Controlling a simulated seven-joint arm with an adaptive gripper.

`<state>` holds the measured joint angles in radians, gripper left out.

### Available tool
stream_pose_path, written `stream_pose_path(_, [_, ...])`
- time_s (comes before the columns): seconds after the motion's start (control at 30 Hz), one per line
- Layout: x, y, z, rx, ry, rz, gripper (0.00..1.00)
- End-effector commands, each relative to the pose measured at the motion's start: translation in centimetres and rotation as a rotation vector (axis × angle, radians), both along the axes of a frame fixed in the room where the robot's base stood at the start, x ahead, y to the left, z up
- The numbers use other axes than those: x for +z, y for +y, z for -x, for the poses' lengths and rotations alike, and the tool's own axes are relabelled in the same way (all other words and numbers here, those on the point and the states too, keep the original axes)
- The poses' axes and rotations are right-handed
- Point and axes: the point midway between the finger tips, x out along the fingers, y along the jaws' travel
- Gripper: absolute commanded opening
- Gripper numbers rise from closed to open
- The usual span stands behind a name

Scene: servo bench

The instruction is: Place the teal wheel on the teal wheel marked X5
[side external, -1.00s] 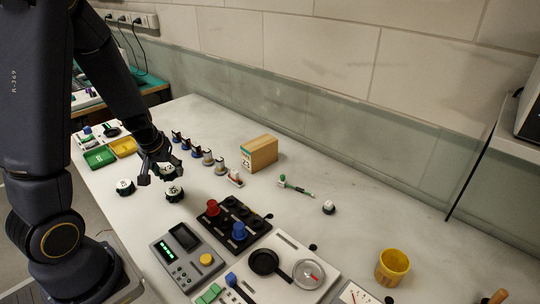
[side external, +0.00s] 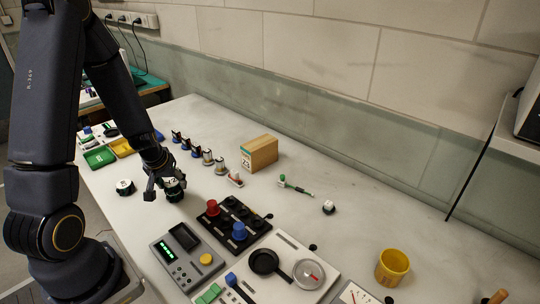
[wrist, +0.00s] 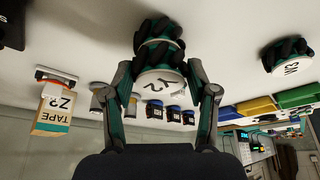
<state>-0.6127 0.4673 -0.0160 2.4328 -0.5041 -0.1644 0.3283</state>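My gripper (wrist: 161,78) is shut on a teal-and-black wheel with a white face (wrist: 160,84); its upside-down mark seems to read Y2. In the side view my gripper (side external: 162,185) is low over the bench with this wheel (side external: 170,182). A second teal-and-black wheel (wrist: 154,29) lies directly beneath the held one. Its marked face is hidden, and I cannot tell whether the two wheels touch. Another dark wheel with a white marked face (wrist: 287,62) lies apart on the bench; it also shows in the side view (side external: 125,187). Its mark is hard to read.
A row of small blue, black and grey parts (side external: 195,150) and a tape box (side external: 259,153) stand behind. A black panel with red and blue knobs (side external: 231,222) and a grey meter (side external: 186,263) lie in front. Green and yellow trays (side external: 100,157) sit at the far left.

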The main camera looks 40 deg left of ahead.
Motion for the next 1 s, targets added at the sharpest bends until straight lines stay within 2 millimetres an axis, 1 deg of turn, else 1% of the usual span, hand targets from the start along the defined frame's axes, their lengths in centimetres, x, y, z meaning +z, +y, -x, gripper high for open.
stream_pose_path(0.03, [0.0, 0.0, 0.0, 0.000, -0.001, -0.001, 0.65])
stream_pose_path(0.2, [0.1, 0.0, 0.0, 0.000, -0.001, -0.001, 0.82])
stream_pose_path(0.47, [0.1, 0.0, 0.0, 0.000, -0.001, -0.001, 0.82])
stream_pose_path(0.57, [0.4, 0.0, -0.1, 0.000, -0.003, -0.001, 0.82])
stream_pose_path(0.67, [1.3, -0.2, 0.2, -0.003, -0.002, -0.005, 0.82])
stream_pose_path(0.77, [2.8, -0.7, 0.5, -0.005, -0.006, -0.004, 0.82])
stream_pose_path(1.0, [5.2, -1.5, 1.2, -0.005, -0.006, -0.001, 0.82])
